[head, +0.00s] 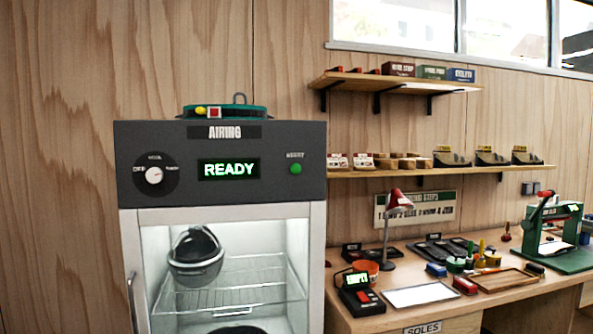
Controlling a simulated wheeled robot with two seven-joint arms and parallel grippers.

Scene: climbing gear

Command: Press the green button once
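The green button (296,169) is a small round button at the right of the dark control panel (221,188) on the airing cabinet. A small label sits above it. The panel's display (229,169) reads READY in green letters. A white dial (153,175) is at the left of the panel. Neither of my grippers shows in the head view, so nothing of mine is seen touching the button.
A green coiled item (242,111) lies on top. A workbench (345,322) with a red lamp (398,199) and tools stands at right, below two shelves. Space before the panel looks clear.

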